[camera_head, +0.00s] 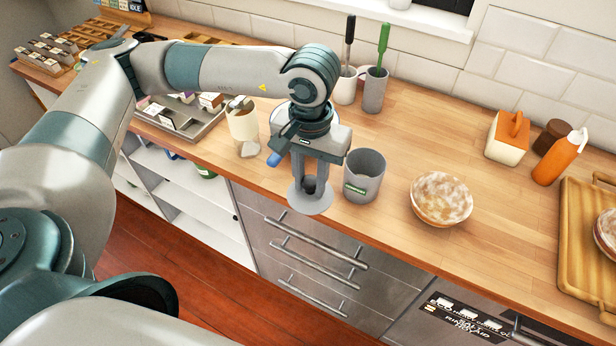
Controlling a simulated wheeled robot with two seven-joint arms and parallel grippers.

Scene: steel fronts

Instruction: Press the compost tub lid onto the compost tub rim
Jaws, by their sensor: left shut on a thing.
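The grey compost tub (363,188) stands upright on the wooden counter, with a green label on its side and its open top facing up. My left gripper (310,183) points down just left of the tub. It is shut on the knob of the round grey compost tub lid (312,206). The lid is held roughly level, apart from the tub rim, over or near the counter's front edge. Its exact height is hard to tell. My right gripper is not in view.
A bowl (441,200) sits right of the tub. A pale canister (242,127) stands left of my gripper. Behind are a grey cup (374,92) and a white cup (345,88) with brushes. An orange bottle (559,158) and wooden board (580,230) are at right.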

